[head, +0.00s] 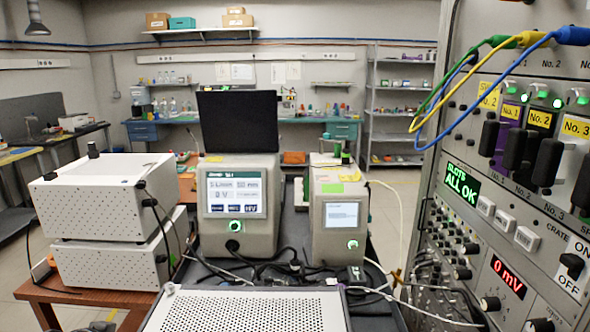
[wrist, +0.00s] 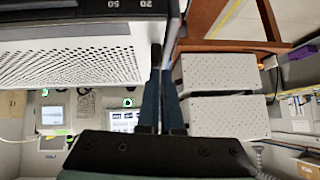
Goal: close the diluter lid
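A flat black panel (head: 238,121) stands upright at the top of the middle grey instrument (head: 237,203). It looks like a raised lid, though its hinge cannot be made out and no label names the diluter. The instrument's front screen reads 0 V. My gripper (wrist: 163,72) shows in the wrist view, with its two dark fingers close together and nothing visible between them. It is apart from the panel, and the head view does not show it. The wrist view is turned over, with instrument screens (wrist: 123,121) beyond the fingers.
A smaller grey instrument (head: 339,215) stands to the right of the middle one. Two stacked white boxes (head: 110,205) are on the left. A perforated metal case (head: 245,312) is in front, with loose cables behind it. A tall rack (head: 515,180) with hanging leads fills the right.

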